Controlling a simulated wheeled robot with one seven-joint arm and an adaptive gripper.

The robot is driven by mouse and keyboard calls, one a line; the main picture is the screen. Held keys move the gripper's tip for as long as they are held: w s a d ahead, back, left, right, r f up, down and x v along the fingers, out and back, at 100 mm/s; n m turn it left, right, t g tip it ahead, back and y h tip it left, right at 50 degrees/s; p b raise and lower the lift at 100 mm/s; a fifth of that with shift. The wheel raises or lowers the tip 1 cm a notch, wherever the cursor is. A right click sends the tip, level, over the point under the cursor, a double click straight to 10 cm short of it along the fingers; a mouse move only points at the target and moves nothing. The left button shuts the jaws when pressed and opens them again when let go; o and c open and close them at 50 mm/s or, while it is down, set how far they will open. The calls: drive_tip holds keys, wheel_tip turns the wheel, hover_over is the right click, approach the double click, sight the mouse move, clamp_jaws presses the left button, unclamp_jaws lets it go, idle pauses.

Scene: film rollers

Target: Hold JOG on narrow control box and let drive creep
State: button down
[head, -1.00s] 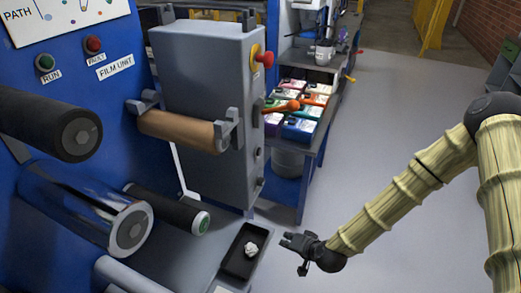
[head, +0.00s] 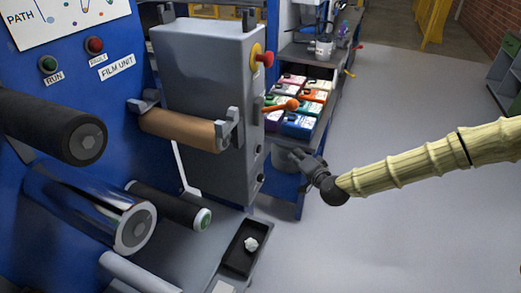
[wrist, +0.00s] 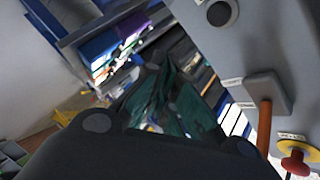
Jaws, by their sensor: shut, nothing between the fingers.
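The grey control box (head: 205,100) stands upright left of centre in the head view. In the wrist view the box side (wrist: 290,40) is at the right, with a round black button (wrist: 222,13), the orange lever (wrist: 265,112) and the red knob (wrist: 296,163). No JOG label is readable. My gripper (head: 297,157) is shut and empty, right of the lower buttons and apart from the box.
A brown roller (head: 180,130) is bracketed on the box. Dark and chrome rollers (head: 95,210) stick out of the blue film unit (head: 85,100). A black tray (head: 243,250) holds a crumpled white piece. A bench with colored boxes (head: 300,110) stands behind my gripper.

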sight(259, 149)
drive_tip(key=w+a, duration=0.2)
drive_tip(key=a, duration=0.6)
drive_tip(key=shift+w+a, duration=0.15)
drive_tip(key=shift+w, duration=0.15)
drive_tip(key=shift+a, duration=0.2)
idle(1.4)
drive_tip(key=shift+w+a, duration=0.15)
drive_tip(key=shift+a, duration=0.1)
drive_tip(key=shift+w+a+b, duration=0.1)
drive_tip(key=shift+a+b, duration=0.3)
drive_tip(key=shift+a, duration=0.05)
idle(2.4)
drive_tip(key=shift+d, duration=0.1)
idle(1.4)
drive_tip(key=shift+s+d, duration=0.25)
drive_tip(key=shift+d, duration=0.5)
